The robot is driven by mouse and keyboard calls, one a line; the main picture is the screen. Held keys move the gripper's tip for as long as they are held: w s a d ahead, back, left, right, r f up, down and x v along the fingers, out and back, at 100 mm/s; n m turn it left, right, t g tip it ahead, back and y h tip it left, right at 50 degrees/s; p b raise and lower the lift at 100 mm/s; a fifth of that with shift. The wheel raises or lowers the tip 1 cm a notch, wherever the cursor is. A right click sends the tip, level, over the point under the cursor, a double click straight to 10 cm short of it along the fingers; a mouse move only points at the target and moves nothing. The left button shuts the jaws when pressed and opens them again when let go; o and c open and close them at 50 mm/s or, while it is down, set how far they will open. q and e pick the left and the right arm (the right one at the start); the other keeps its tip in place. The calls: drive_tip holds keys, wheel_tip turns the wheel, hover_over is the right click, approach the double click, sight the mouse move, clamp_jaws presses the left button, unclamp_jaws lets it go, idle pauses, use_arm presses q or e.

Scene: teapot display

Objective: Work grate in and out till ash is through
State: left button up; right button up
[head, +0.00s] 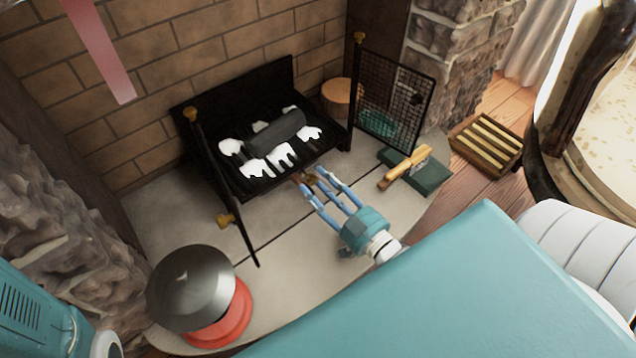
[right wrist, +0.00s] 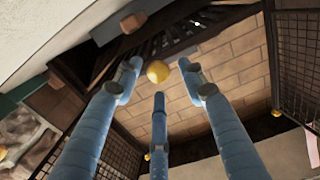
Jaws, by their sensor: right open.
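The black grate (head: 236,186) sits in the brick fireplace with clumps of white ash (head: 284,155) and a dark log (head: 275,132) on it. A brownish handle shows at its front edge, partly hidden by my fingers in the head view. In the right wrist view a round yellow knob (right wrist: 157,71) lies between the fingertips, with dark grate bars (right wrist: 172,38) behind it. My right gripper (head: 313,181) is open, its three blue fingers spread around the knob; contact cannot be told. The right fingers also show in the right wrist view (right wrist: 160,82). My left gripper is out of view.
Mesh screen doors (head: 395,98) stand open on both sides. A green box with a wooden-handled brush (head: 405,168) lies right of my gripper. A slatted crate (head: 487,143) is farther right. A dark-domed red object (head: 190,288) stands front left. Bare hearth (head: 290,262) lies between.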

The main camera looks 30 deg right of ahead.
drive_tip(key=s, duration=0.3)
drive_tip(key=s+d, duration=0.1)
drive_tip(key=s, duration=0.7)
drive_tip(key=shift+d, duration=0.3)
